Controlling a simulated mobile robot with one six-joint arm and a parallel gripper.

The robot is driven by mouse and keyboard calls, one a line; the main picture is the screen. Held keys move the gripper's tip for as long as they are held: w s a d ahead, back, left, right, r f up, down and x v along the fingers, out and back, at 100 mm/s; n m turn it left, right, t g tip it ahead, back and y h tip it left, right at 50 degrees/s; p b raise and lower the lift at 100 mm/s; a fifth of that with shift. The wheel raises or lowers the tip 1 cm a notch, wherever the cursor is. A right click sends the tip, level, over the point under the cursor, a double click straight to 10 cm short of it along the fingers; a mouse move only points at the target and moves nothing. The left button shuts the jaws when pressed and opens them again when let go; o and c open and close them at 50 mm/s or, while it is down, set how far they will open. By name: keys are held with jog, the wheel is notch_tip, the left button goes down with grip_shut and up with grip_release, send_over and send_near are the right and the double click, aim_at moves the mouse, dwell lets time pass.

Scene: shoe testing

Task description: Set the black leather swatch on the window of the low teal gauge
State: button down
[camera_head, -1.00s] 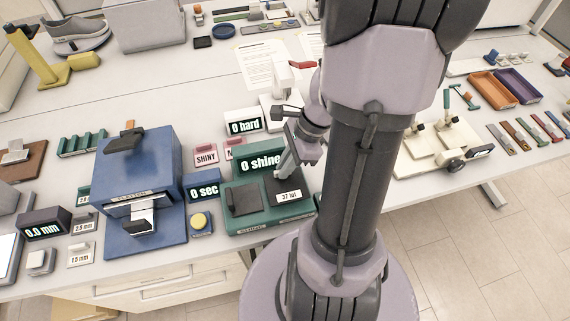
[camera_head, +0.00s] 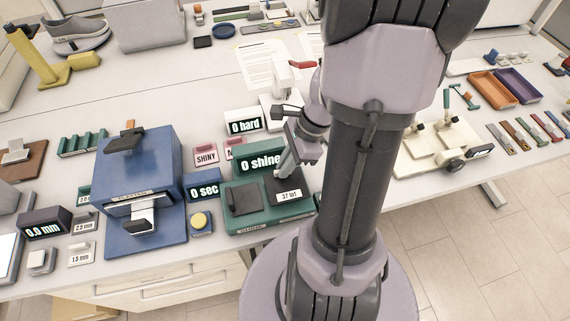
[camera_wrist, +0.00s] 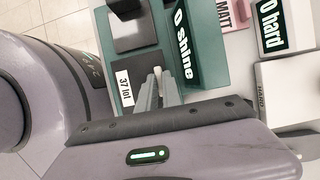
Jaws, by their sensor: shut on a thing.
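The low teal gauge (camera_head: 265,222) stands near the bench's front edge, its display reading "0 shine"; it also fills the upper middle of the wrist view (camera_wrist: 168,45). A dark square (camera_head: 243,199) lies on its left half and shows clear of my fingers in the wrist view (camera_wrist: 133,30). My gripper (camera_head: 282,174) is over the gauge's right half, pointing down, fingers closed (camera_wrist: 158,80). At the fingertips is a dark piece, seemingly the black leather swatch (camera_wrist: 143,64), beside a white "37 lot" label. The fingers partly hide it; I cannot tell whether it touches the gauge.
A blue machine (camera_head: 140,180) and a "0 sec" timer (camera_head: 203,190) stand left of the gauge. A "0 hard" display (camera_head: 244,127) and pink cards (camera_head: 206,155) are behind it. My arm hides the bench to the right.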

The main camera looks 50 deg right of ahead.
jog(key=shift+f, duration=0.15)
jog(key=shift+f+b, duration=0.35)
jog(key=shift+b, duration=0.1)
jog(key=shift+f+b, duration=0.55)
jog(key=shift+f, duration=0.05)
jog(key=c, duration=1.5)
grip_release()
jog(key=shift+o, duration=0.2)
jog(key=shift+r, duration=0.1)
jog(key=p+v, duration=0.7)
jog(key=v, duration=1)
jog(key=shift+r, duration=0.2)
